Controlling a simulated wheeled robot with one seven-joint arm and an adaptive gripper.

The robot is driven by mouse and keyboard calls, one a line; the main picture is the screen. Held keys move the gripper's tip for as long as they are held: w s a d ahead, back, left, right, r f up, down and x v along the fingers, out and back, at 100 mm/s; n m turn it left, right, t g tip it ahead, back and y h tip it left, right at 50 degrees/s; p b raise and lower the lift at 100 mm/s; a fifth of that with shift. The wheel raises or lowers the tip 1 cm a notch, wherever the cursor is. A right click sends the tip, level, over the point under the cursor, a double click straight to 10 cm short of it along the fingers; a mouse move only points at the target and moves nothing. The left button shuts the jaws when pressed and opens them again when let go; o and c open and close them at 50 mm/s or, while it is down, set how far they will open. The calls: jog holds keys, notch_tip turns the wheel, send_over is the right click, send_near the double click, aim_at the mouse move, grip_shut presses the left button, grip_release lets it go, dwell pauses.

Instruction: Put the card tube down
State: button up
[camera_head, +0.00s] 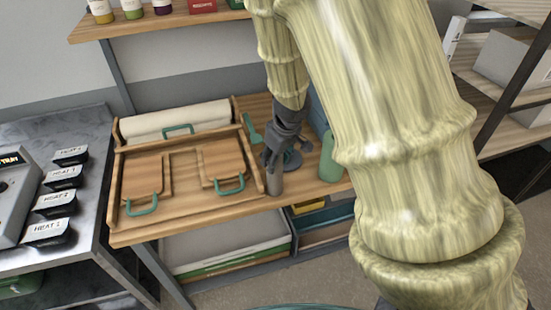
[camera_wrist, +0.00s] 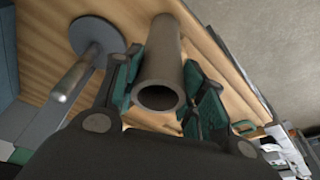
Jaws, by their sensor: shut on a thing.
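The card tube (camera_head: 274,185) is a grey-brown hollow cylinder. It stands roughly upright at the front of the wooden bench top (camera_head: 195,207), right of the wooden tray. My gripper (camera_head: 274,158) is shut on its upper part from above. In the wrist view the tube (camera_wrist: 162,60) lies between the two teal-padded fingers (camera_wrist: 166,92), its open end facing the camera. Its far end reaches toward the wood surface; I cannot tell whether it touches.
A grey disc with a rod (camera_wrist: 95,36) stands beside the tube. A green cylinder (camera_head: 329,160) is to its right. The wooden tray (camera_head: 190,199) holds two boards with teal handles; a pale roll (camera_head: 172,120) lies behind. The bench's front edge is close to the tube.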

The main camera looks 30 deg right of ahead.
jog(key=o, duration=0.8)
jog(key=shift+f, duration=0.1)
jog(key=p+v, duration=0.9)
jog(key=v, duration=0.3)
